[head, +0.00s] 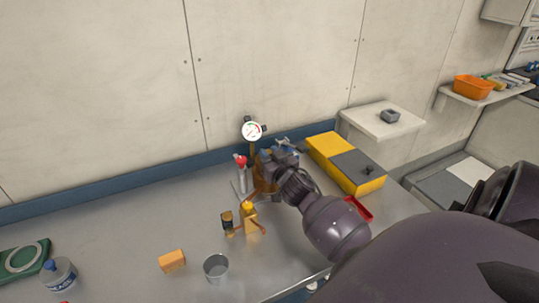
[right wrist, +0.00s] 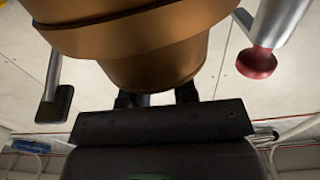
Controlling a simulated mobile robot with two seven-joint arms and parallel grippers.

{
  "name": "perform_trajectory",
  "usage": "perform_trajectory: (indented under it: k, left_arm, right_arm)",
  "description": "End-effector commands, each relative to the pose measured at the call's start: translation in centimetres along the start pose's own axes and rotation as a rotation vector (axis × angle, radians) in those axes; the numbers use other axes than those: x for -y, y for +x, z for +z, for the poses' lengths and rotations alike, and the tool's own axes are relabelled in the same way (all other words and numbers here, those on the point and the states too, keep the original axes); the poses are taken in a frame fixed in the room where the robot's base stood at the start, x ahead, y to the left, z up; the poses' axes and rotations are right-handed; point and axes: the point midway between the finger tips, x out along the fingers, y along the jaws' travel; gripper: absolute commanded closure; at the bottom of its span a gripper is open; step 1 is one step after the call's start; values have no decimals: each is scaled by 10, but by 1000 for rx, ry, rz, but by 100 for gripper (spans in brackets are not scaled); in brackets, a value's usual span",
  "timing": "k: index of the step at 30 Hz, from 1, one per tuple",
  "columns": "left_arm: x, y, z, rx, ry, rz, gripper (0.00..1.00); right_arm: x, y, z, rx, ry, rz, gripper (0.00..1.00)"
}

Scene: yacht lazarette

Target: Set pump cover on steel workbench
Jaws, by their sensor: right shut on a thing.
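The steel workbench (head: 120,225) runs along the wall in the head view. My right gripper (head: 272,160) is over its back part, at a bronze-coloured body (head: 262,184) under a round gauge. In the right wrist view, a large rounded bronze part (right wrist: 150,45) fills the top, close in front of my gripper (right wrist: 158,98). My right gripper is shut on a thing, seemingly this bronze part. Its dark fingertips are partly hidden behind it. I cannot tell for certain whether it is the pump cover, or whether it touches the bench. My left gripper is not in view.
A white-faced gauge (head: 252,131) and a red-topped silver cylinder (head: 242,172) stand close by. Small brass pieces (head: 249,218), an orange block (head: 172,261) and a metal cup (head: 216,267) are in front. A yellow-and-grey case (head: 332,150) lies to the right. The bench's left middle is clear.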

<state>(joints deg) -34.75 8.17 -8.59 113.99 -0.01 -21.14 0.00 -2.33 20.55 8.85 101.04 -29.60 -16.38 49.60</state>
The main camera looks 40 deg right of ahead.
Motion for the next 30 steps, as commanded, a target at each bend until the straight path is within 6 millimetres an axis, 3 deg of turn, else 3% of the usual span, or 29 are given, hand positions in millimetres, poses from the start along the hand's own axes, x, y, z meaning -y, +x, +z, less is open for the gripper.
perform_trajectory:
  k: [6, 7, 11, 24, 30]
  left_arm:
    - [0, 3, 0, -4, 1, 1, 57]
    - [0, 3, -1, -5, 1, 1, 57]
    - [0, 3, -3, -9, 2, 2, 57]
    - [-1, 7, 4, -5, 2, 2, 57]
    - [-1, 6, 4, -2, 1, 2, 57]
  right_arm:
    - [0, 0, 3, -2, 1, -1, 100]
    - [0, 0, 3, 0, 0, -1, 69]
    - [0, 0, 3, 0, 0, -1, 49]
    - [0, 0, 6, 0, -5, -2, 48]
    - [-1, -36, 3, 1, 1, 1, 48]
